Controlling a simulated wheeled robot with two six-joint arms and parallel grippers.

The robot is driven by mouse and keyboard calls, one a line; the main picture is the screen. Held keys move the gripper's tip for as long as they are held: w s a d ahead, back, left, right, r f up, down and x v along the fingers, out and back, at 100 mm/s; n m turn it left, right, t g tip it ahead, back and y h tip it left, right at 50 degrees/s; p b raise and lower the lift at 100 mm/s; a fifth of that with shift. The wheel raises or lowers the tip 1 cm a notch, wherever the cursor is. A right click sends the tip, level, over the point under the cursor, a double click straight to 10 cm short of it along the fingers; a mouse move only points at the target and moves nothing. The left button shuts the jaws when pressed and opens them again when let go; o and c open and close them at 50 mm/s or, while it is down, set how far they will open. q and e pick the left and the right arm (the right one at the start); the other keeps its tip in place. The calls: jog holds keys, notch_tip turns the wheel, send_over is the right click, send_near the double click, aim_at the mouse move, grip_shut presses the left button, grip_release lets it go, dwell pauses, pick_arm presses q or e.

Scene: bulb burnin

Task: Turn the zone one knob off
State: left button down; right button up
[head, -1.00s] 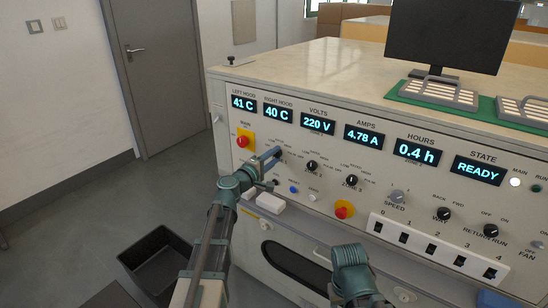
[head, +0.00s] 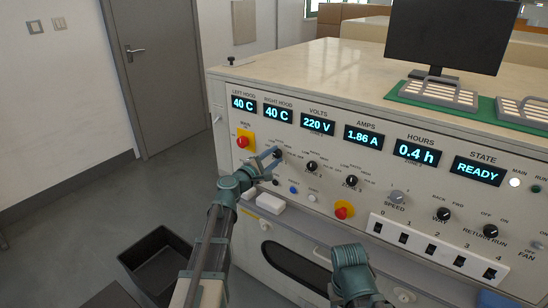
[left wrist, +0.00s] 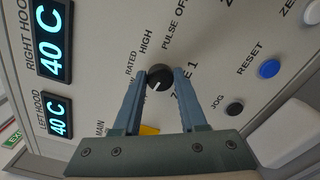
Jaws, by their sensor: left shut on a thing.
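The zone one knob (head: 277,153) is a small black dial at the left of the front panel. In the left wrist view the knob (left wrist: 159,77) sits between the two blue fingers of my left gripper (left wrist: 160,76), which is shut on it. A short pale mark shows on the knob's face. The labels "RATED", "HIGH" and "PULSE OFF" show around it, partly cut by the fingers. In the head view my left gripper (head: 271,156) reaches the panel from the lower left. The amps display (head: 363,137) reads 1.86 A. My right gripper's fingers do not show.
Two more zone knobs (head: 311,167) stand to the right. A red knob on a yellow plate (head: 243,141) is close on the left. Blue (head: 294,190) and white buttons sit below. A black bin (head: 157,256) stands on the floor at left.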

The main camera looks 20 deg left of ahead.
pick_arm(q)
jog(key=shift+c, duration=2.2)
grip_release()
jog(key=v, duration=1.4)
